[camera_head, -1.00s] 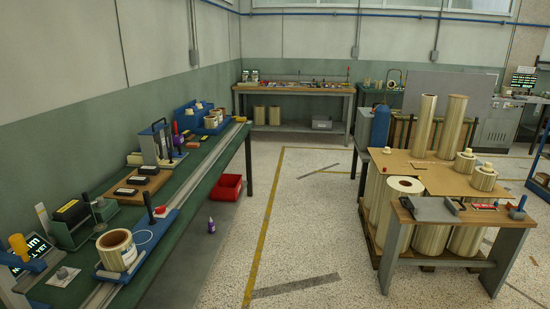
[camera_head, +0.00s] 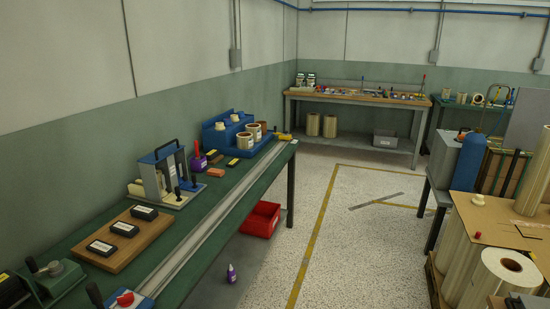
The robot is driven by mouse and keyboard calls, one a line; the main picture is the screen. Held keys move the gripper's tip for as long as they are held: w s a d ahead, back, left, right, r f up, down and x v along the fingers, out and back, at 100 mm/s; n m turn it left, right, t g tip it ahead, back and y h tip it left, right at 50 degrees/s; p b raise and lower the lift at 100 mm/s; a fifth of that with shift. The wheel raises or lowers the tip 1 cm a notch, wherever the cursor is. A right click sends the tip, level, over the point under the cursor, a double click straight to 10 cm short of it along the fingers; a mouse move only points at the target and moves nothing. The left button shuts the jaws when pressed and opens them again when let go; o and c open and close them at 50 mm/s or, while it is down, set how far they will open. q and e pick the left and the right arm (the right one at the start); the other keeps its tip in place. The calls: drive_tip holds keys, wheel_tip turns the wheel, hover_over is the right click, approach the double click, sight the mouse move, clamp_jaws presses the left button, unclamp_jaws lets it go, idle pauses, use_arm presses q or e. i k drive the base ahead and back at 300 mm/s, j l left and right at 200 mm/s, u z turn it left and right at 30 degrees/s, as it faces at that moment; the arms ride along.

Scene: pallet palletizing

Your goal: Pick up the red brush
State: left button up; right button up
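I cannot pick out a red brush for certain in the head view. A small orange-red block (camera_head: 216,172) lies on the green workbench (camera_head: 212,207) at left, beside a purple object (camera_head: 198,161). A red knob (camera_head: 125,298) shows at the bottom edge on the near end of this bench. Small coloured items, some red, lie on the far wooden bench (camera_head: 354,98), too small to identify. Neither of my grippers is in view.
A pallet stack with large pale rolls (camera_head: 500,280) stands at right.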

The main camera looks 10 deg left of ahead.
sight(196, 144)
drive_tip(key=i+l+u, duration=0.2)
drive_tip(key=i+u, duration=0.15)
drive_tip(key=i+l+u, duration=0.75)
drive_tip(key=i+l, duration=0.3)
drive_tip(key=i+l+u, duration=0.15)
drive_tip(key=l, duration=0.25)
drive_tip(key=i+l+u, duration=0.15)
drive_tip(key=l, duration=0.2)
drive_tip(key=i+l+u, duration=0.15)
drive_tip(key=l, duration=0.3)
drive_tip(key=i+l+u, duration=0.15)
drive_tip(key=l, duration=0.25)
